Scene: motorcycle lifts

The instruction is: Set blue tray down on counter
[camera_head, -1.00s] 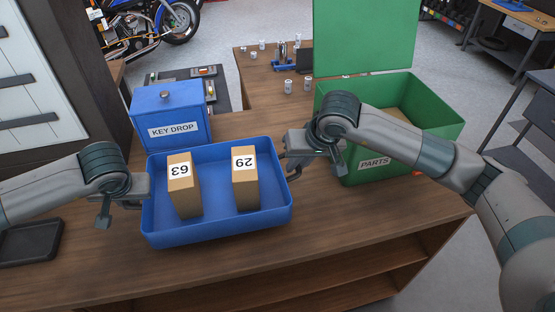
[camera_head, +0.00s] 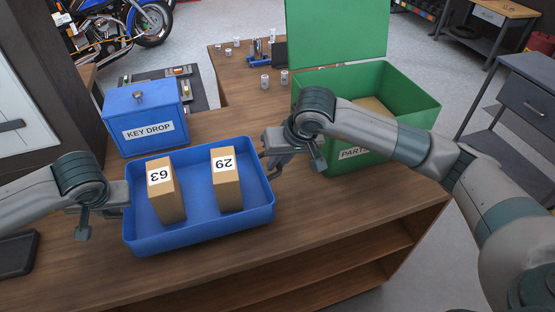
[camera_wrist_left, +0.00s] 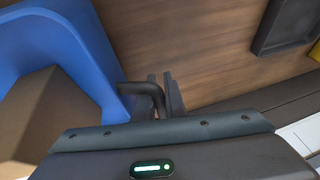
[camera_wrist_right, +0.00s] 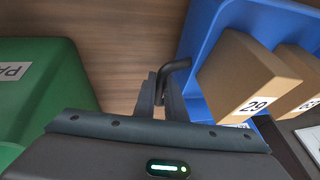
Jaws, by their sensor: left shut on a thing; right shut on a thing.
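The blue tray (camera_head: 205,232) is over the wooden counter (camera_head: 310,215) in the head view. It holds two tan boxes, one labelled 63 (camera_head: 168,200) and one labelled 29 (camera_head: 227,190), both upright. My left gripper (camera_head: 122,198) is shut on the tray's dark left handle, which shows in the left wrist view (camera_wrist_left: 140,89). My right gripper (camera_head: 268,150) is shut on the right handle, which shows in the right wrist view (camera_wrist_right: 176,68). The tray looks about level. I cannot tell whether its underside touches the counter.
A blue KEY DROP box (camera_head: 148,132) stands just behind the tray. A green PARTS bin (camera_head: 400,120) with a raised lid stands to the right, close to my right gripper. A dark small tray (camera_head: 18,253) lies at the left. Bare counter lies in front of the blue tray.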

